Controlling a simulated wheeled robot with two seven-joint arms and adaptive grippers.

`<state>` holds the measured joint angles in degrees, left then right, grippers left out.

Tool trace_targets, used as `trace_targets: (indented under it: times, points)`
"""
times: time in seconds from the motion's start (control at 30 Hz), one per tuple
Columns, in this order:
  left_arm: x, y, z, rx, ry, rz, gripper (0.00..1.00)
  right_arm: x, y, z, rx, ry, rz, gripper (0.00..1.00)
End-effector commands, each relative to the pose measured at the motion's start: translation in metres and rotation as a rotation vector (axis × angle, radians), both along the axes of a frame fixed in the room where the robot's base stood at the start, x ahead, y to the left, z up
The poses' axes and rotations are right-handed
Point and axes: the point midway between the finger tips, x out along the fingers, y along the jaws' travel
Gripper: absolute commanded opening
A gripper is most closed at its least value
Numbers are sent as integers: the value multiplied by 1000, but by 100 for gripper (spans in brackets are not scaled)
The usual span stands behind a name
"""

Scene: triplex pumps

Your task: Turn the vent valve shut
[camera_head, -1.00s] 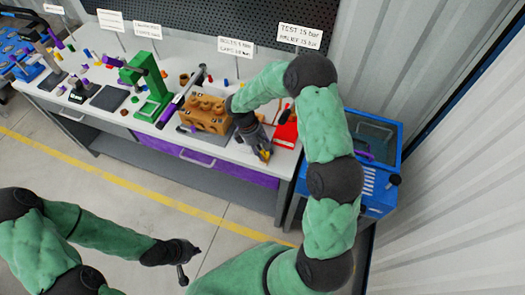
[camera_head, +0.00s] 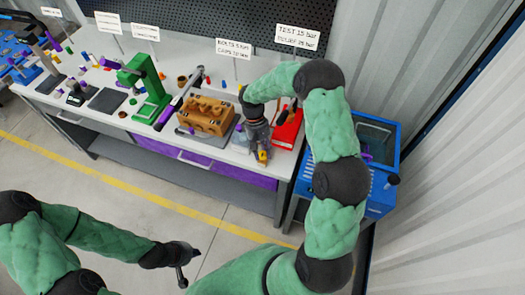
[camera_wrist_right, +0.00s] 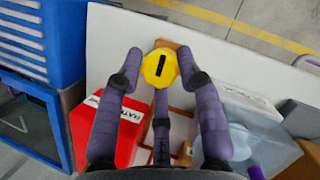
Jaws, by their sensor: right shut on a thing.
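A yellow many-sided knob (camera_wrist_right: 160,68) with a black bar mark, which looks like the vent valve's handle, sits between the fingers of my right gripper (camera_wrist_right: 160,72) in the right wrist view. The fingers are shut on it from the sides, with a third finger below. In the head view my right gripper (camera_head: 261,155) points down near the front edge of the workbench, and a bit of yellow shows at its tips. The valve's body is hidden. My left gripper (camera_head: 182,270) hangs over the floor, far from the bench; its finger opening is too small to tell.
A red box (camera_head: 287,130) stands right beside my right gripper, and a brown pump block (camera_head: 206,116) stands to its left. A green press (camera_head: 148,88) is further left. A blue tank (camera_head: 378,150) stands beyond the bench's right end. The floor in front is clear.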

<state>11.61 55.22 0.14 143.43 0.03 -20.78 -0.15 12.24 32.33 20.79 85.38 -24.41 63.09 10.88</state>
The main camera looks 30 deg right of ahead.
Motion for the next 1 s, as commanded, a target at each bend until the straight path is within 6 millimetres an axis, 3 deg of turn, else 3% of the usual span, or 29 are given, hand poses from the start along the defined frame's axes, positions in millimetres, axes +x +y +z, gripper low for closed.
trace_targets:
  times: [0.03, 0.57, 0.6, 0.63, 1.0]
  points:
    - [0, 0, 0, 0, 0, 0, 0, -7, 5, -4, 8, 23, -9, 4]
    - [0, 0, 0, 0, 0, 0, 0, -7, 5, -5, 8, 23, -26, 4]
    - [0, 0, 0, 0, 0, 0, 0, -7, 5, -5, 8, 23, -26, 48]
    - [0, 0, 0, 0, 0, 0, 0, -7, 5, -5, 8, 23, -26, 56]
    - [0, 0, 0, 0, 0, 0, 0, -3, 2, -2, 3, 8, -27, 56]
